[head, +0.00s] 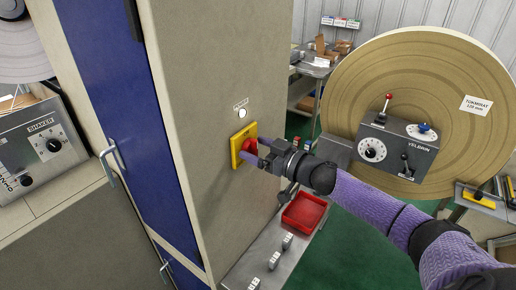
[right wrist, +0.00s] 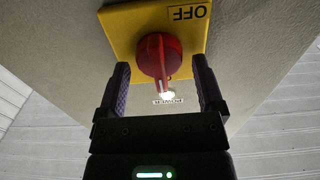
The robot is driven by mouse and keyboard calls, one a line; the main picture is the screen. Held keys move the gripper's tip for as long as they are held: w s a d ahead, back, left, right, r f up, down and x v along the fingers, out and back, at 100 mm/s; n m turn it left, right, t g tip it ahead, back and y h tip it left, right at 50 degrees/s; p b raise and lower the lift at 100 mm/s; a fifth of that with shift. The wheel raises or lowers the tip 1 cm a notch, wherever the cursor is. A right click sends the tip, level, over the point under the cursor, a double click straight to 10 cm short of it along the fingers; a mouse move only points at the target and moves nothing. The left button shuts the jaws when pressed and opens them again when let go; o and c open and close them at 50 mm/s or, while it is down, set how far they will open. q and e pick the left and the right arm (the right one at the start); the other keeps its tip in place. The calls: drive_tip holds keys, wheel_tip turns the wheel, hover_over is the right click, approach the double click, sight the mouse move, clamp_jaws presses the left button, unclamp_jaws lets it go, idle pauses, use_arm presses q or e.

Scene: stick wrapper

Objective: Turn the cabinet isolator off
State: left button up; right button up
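The isolator is a red rotary knob (right wrist: 158,57) on a yellow plate (right wrist: 118,28) on the cabinet's side. The word OFF appears upside down on the plate in the right wrist view. The knob's narrow grip points toward the power lamp. In the head view the yellow plate (head: 236,158) and red knob (head: 249,146) are partly hidden by my right gripper (head: 254,149). Its purple fingers (right wrist: 161,78) stand open on either side of the knob, with visible gaps. My left gripper is not in view.
A lit white power lamp (head: 242,113) sits above the plate on the beige cabinet (head: 220,60). A big roll (head: 440,75) with a control box (head: 397,146) stands to the right.

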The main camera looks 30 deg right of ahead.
drive_tip(key=c, duration=1)
drive_tip(key=shift+c, duration=0.2)
drive_tip(key=shift+n, duration=0.3)
drive_tip(key=n, duration=0.3)
drive_tip(key=shift+a+n, duration=0.1)
drive_tip(key=shift+n, duration=0.2)
drive_tip(key=n, duration=0.4)
drive_tip(key=shift+n, duration=0.3)
drive_tip(key=n, duration=0.2)
drive_tip(key=n+b, duration=0.1)
drive_tip(key=n, duration=0.1)
drive_tip(key=shift+s+a+f, duration=0.1)
drive_tip(key=shift+a+f, duration=0.05)
drive_tip(key=shift+f, duration=0.05)
drive_tip(key=shift+f+n+b, duration=0.1)
drive_tip(key=shift+n+b, duration=0.65)
drive_tip(key=shift+n, duration=1.75)
